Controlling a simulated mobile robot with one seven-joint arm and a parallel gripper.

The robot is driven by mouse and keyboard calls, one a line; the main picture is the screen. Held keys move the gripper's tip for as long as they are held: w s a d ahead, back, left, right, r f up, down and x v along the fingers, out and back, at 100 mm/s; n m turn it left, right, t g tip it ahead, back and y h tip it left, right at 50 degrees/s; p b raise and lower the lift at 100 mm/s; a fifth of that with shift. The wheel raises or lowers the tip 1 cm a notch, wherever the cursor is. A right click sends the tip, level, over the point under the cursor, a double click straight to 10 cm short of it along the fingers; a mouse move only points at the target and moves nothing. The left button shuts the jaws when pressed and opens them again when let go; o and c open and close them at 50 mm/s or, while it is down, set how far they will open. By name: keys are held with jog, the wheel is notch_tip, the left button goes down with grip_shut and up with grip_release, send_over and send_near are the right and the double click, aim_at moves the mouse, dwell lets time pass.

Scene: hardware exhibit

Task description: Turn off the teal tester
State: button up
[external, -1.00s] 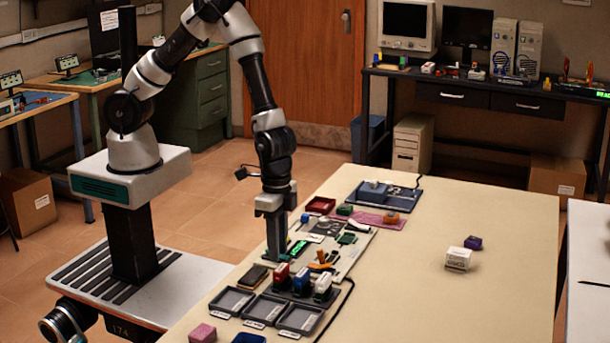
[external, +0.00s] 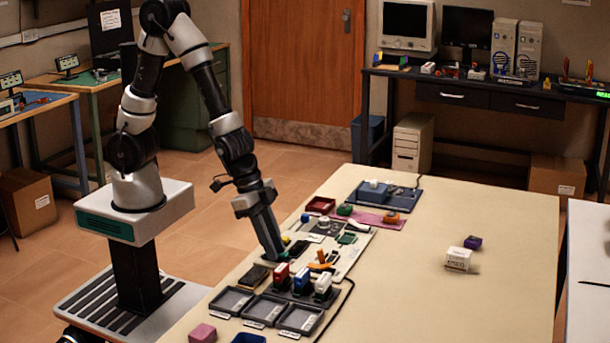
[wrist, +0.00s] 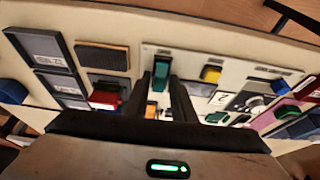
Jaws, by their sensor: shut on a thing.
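The teal tester shows in the wrist view as a narrow teal part (wrist: 161,70) on the pale panel, directly between my fingertips. My gripper (wrist: 162,90) is shut on this teal part, and its dark fingers hide some of it. In the external view my gripper (external: 276,257) reaches down, tilted, to the left side of the panel, and only a sliver of teal shows at its tip. A small display (external: 298,248) just right of my gripper is dark.
Red, blue and white upright blocks (external: 302,279) stand close in front of my gripper. Grey trays (external: 233,301) lie nearer the table's front. A yellow button (wrist: 211,74) is right of the teal part in the wrist view. The table's right side is mostly clear.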

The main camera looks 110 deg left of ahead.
jog(key=o, duration=0.9)
jog(key=shift+c, duration=0.2)
jog(key=shift+r, duration=0.1)
jog(key=p+v, duration=0.8)
jog(key=v, duration=0.9)
jog(key=shift+r+p, duration=0.15)
jog(key=shift+p, duration=0.15)
